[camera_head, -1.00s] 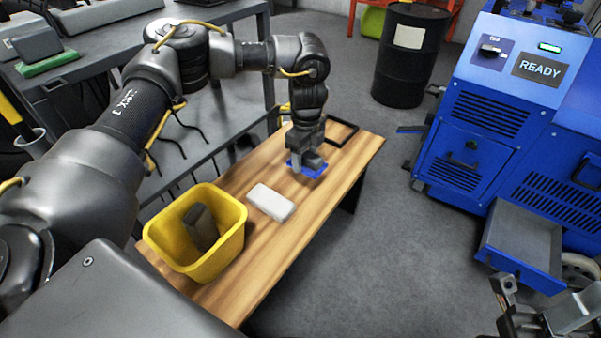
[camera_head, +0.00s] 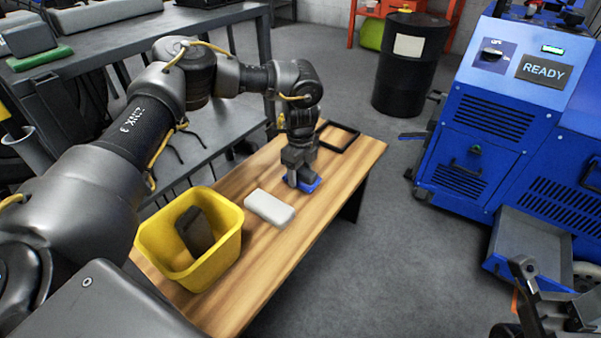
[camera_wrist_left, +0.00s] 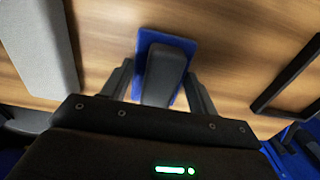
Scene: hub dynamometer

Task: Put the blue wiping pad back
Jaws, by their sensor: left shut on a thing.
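The blue wiping pad (camera_head: 312,185) is a flat blue plate with a dark grey grip block on top. It is at the wooden bench (camera_head: 235,290), between the white block and the black frame. My left gripper (camera_head: 298,182) reaches down from above and is shut on the grip block. In the left wrist view the blue pad (camera_wrist_left: 150,42) shows with the grip block between the two fingers. I cannot tell whether the pad touches the bench. An empty black rectangular frame (camera_head: 322,146) lies at the bench's far end. My right gripper (camera_head: 524,285) shows partly at the lower right.
A white block (camera_head: 269,207) lies between the pad and a yellow bin (camera_head: 165,262) holding a dark block. A grey shelf table stands behind the bench. The blue machine (camera_head: 500,115) with an open drawer (camera_head: 520,250) stands right, past clear floor. A black drum (camera_head: 410,75) is behind.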

